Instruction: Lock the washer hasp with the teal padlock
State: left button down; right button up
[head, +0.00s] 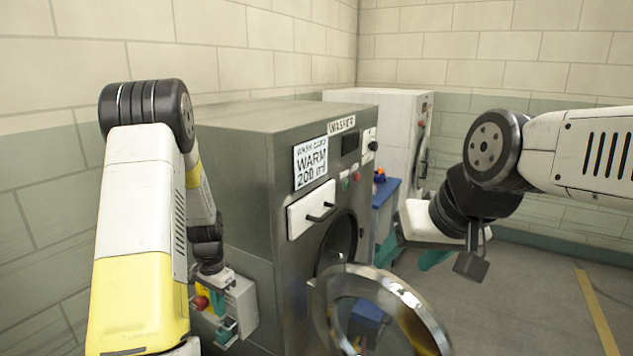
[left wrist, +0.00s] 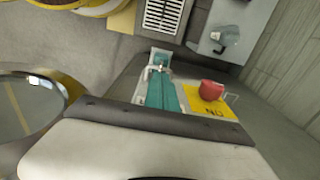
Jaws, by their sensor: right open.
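The grey washer (head: 250,150) stands in the middle of the head view, its round glass door (head: 380,315) swung open. My left gripper (head: 222,330) is low at the washer's left side, by a pale box with yellow and red parts. In the left wrist view its teal fingers (left wrist: 165,92) lie close together; a small metallic part (left wrist: 158,69) shows at their tips. Whether they grip something is unclear. I cannot pick out the teal padlock surely from the teal fingers. The hasp is not clearly seen. My right gripper (head: 450,262) is open, right of the washer and apart from it.
Floor at right is clear.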

pick_arm(q)
jog(key=shift+r, duration=2.1)
jog(key=s+d+r+n+t+h, duration=0.1)
jog(key=s+d+r, duration=0.2)
jog(key=r, duration=0.5)
jog(key=s+d+r+n+t, duration=0.2)
jog(key=s+d+r, duration=0.1)
jog(key=r, duration=0.5)
jog(key=s+d+r+n+t, duration=0.1)
jog(key=s+d+r, duration=0.2)
jog(key=s+r, duration=0.2)
jog(key=s+d+r+n+t+h, duration=0.1)
jog(key=s+r, duration=0.4)
jog(key=s, duration=0.5)
jog(key=shift+d+r+n+t, duration=0.35)
jog(key=shift+d+t, duration=0.25)
jog(key=shift+d, duration=0.35)
jog(key=shift+s, duration=0.1)
